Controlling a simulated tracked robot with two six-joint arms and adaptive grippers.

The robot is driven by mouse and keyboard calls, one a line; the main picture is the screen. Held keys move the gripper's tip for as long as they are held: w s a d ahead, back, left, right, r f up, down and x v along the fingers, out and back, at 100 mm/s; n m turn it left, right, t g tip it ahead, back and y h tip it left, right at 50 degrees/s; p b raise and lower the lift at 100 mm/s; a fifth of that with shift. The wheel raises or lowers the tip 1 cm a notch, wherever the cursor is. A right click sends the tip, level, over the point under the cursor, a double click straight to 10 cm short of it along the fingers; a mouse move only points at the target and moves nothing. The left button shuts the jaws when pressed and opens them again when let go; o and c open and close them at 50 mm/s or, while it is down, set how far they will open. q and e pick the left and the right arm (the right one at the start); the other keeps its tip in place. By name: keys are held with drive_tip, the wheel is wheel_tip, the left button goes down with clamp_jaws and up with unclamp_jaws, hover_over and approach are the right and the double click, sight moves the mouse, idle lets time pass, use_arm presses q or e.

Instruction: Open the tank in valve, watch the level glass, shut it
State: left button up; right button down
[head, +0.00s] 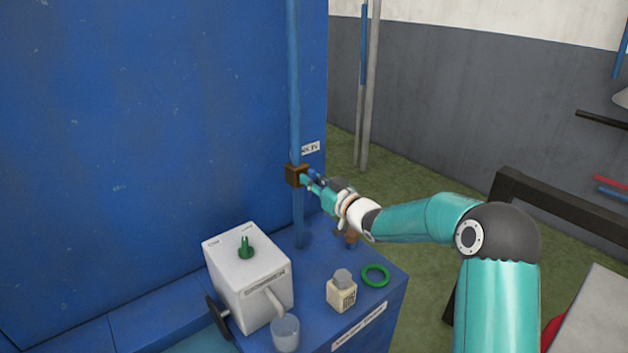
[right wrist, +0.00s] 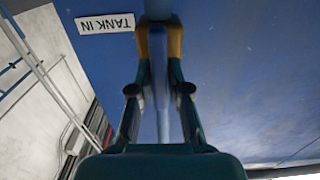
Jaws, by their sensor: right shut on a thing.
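A brown valve body (head: 296,175) sits on an upright blue pipe (head: 294,80) in front of the blue wall. My right gripper (head: 310,180) is at the valve, reaching in from the right. In the right wrist view, my right gripper (right wrist: 159,45) is shut on a narrow blue valve handle (right wrist: 158,75) between its two fingers. A white TANK IN label (right wrist: 105,22) is beside it, upside down in that view; part of the label (head: 310,148) shows in the head view. I cannot make out a level glass for certain. My left gripper is not in view.
Below, a blue bench (head: 320,250) carries a white box (head: 248,285) with a green knob (head: 246,247), a clear cup (head: 286,333), a small labelled bottle (head: 341,294) and a green ring (head: 375,276). Thin upright pipes (head: 370,90) stand behind. A dark frame (head: 560,205) is at right.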

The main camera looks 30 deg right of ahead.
drive_tip(key=shift+f+b, duration=0.1)
drive_tip(key=shift+b, duration=0.25)
drive_tip(key=n+b, duration=0.1)
drive_tip(key=b, duration=0.1)
drive_tip(key=n+b, duration=0.1)
drive_tip(key=b, duration=0.1)
drive_tip(key=n+b, duration=0.2)
drive_tip(key=shift+a+f+b, duration=0.2)
drive_tip(key=shift+f+b, duration=0.05)
drive_tip(key=shift+b, duration=0.15)
drive_tip(key=shift+r+n+b, duration=0.2)
drive_tip(key=shift+n+b, duration=0.2)
drive_tip(key=shift+n, duration=0.1)
drive_tip(key=shift+r, duration=0.1)
drive_tip(key=c, duration=1.2)
unclamp_jaws()
drive_tip(key=s, duration=1.2)
drive_tip(key=shift+d, duration=0.4)
